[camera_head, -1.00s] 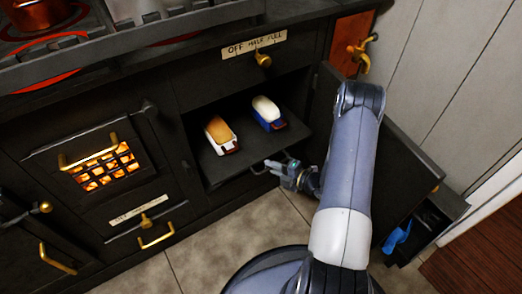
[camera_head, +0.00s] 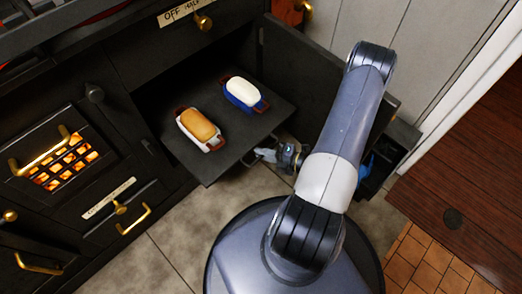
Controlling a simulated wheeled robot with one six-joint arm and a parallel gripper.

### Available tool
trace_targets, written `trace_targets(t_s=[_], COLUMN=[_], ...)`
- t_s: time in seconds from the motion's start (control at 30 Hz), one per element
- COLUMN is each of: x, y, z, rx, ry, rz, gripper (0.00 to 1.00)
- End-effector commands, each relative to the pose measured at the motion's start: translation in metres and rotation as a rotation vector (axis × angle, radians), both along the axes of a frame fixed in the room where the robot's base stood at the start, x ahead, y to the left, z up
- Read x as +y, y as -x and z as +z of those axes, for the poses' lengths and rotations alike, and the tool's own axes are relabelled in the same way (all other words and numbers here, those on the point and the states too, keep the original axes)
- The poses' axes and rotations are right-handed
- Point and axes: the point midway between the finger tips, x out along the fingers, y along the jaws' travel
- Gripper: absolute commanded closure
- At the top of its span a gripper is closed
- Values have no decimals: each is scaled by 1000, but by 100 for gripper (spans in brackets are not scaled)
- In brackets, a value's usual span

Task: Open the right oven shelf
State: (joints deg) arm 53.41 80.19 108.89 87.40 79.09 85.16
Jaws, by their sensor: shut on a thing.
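The dark right oven shelf (camera_head: 268,116) sticks out of the open right oven compartment, with its front part beyond the stove's front. A white dish with a browned loaf (camera_head: 200,128) and a blue dish with a pale loaf (camera_head: 243,93) stand on it. My gripper (camera_head: 258,156) is low at the shelf's front edge, shut on the shelf's handle (camera_head: 249,160). The fingertips are small in the picture, and my arm hides part of the area to their right.
The oven door (camera_head: 305,72) stands open on the right, behind my arm. A dark open box (camera_head: 392,150) with a blue thing in it is right of my arm. The glowing firebox grate (camera_head: 65,162) is at left. Tiled floor (camera_head: 190,225) lies clear in front.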

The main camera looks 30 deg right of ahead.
Motion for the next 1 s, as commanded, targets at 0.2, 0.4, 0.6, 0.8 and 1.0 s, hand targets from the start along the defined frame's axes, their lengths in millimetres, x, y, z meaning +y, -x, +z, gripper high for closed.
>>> trace_targets(t_s=[0.2, 0.4, 0.6, 0.8, 1.0], x=[0, 0, 0, -2, -15], y=[0, 0, 0, 1, 15], z=[0, 0, 0, 1, 5], rx=[0, 0, 0, 0, -1], ry=[1, 1, 1, 0, 2], rz=[1, 0, 0, -1, -6], gripper=[100, 73, 66, 66, 66])
